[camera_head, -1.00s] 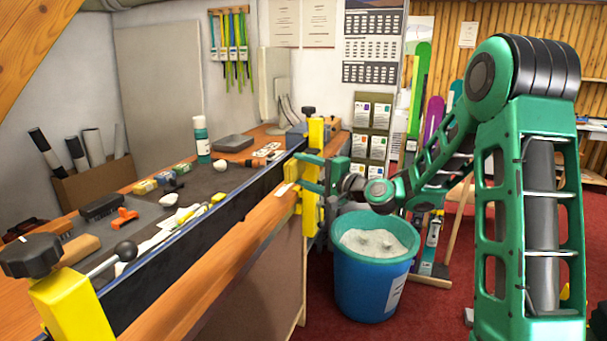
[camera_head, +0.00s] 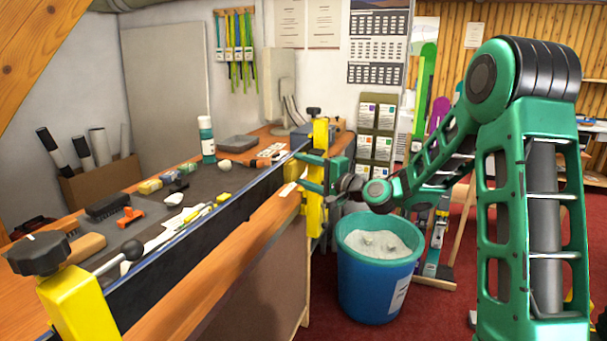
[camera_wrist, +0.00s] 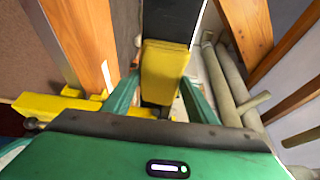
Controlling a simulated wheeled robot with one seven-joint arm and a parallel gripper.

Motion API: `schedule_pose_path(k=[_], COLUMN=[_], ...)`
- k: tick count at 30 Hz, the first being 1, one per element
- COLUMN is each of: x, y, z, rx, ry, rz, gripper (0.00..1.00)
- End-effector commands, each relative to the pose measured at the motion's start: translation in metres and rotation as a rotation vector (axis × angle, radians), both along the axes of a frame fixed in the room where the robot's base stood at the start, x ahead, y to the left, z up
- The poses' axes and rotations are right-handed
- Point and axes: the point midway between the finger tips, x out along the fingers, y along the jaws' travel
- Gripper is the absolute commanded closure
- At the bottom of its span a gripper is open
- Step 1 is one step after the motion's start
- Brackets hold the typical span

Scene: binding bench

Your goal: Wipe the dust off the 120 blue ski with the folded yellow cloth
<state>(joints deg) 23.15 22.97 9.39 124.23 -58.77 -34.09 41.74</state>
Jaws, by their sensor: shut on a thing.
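The ski (camera_head: 205,243) is held on edge along the bench front, its broad dark face outward and a thin blue line along its top. No number is readable on it. My gripper (camera_head: 312,174) is at the ski's far end, beside the far yellow clamp (camera_head: 320,135). In the wrist view, my gripper (camera_wrist: 158,92) is shut on the folded yellow cloth (camera_wrist: 164,70), which lies over the dark strip of the ski (camera_wrist: 172,22). I cannot tell how firmly the cloth touches.
A near yellow clamp (camera_head: 78,305) with a black knob holds the near end. Brushes, an orange tool (camera_head: 130,217) and a green-white bottle (camera_head: 207,140) lie or stand on the bench (camera_head: 255,222). A blue bin (camera_head: 365,285) stands on the red floor close to the arm.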

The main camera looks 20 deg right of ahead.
Motion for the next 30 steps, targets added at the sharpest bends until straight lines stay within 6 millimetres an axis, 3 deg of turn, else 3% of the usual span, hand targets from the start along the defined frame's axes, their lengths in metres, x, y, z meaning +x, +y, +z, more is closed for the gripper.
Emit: schedule_pose_path(k=[18,30], x=[0.029,0.022], y=[-0.023,-0.017], z=[0.001,0.0], rx=[0.001,0.0], ry=[-0.001,0.0], rz=[0.001,0.002], gripper=[0.66,0.66])
